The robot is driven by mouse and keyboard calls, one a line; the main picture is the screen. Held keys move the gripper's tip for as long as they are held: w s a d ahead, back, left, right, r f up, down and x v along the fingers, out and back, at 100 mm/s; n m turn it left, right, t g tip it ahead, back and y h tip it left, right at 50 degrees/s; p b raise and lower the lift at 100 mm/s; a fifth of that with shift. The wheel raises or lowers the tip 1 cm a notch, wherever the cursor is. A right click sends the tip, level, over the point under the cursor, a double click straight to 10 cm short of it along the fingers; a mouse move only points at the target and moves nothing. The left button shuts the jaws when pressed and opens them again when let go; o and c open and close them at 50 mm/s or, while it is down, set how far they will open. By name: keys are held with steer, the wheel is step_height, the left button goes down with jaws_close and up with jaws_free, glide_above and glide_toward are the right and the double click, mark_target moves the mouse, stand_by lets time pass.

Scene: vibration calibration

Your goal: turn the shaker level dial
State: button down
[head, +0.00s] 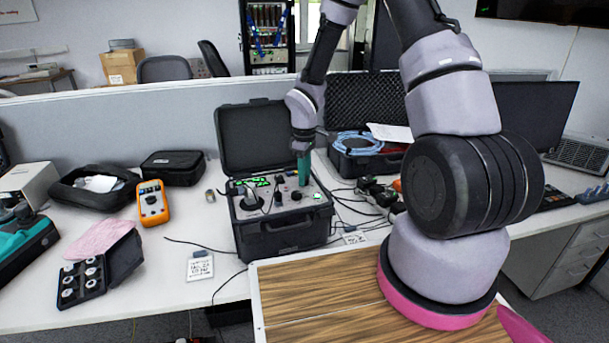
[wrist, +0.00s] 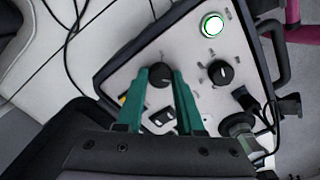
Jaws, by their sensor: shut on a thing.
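The shaker unit is an open black case (head: 285,236) with a light grey panel, standing on the white desk. In the wrist view its panel (wrist: 190,48) carries two black dials. One dial (wrist: 159,75) sits between the green fingertips of my gripper (wrist: 160,70), which are shut on it. The other dial (wrist: 221,72) is to its right, below a green-ringed white button (wrist: 212,25). The labels are too small to read, so I cannot tell which is the level dial. In the head view my gripper (head: 304,172) points down at the panel's right part and hides the held dial.
The raised case lid (head: 262,135) stands behind the panel. A round black fitting (head: 250,201) and cables are on its left. A second open case (head: 365,155) is at the right. An orange multimeter (head: 153,203) and a black weight box (head: 83,283) lie left.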

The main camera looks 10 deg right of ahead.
steer(key=shift+m, duration=0.3)
steer(key=m, duration=0.5)
steer(key=shift+m, duration=0.3)
steer(key=m, duration=0.6)
steer(key=shift+m, duration=0.3)
steer(key=c, duration=0.5)
jaws_free()
step_height(320, 180, up, 11)
steer(key=shift+f, duration=0.1)
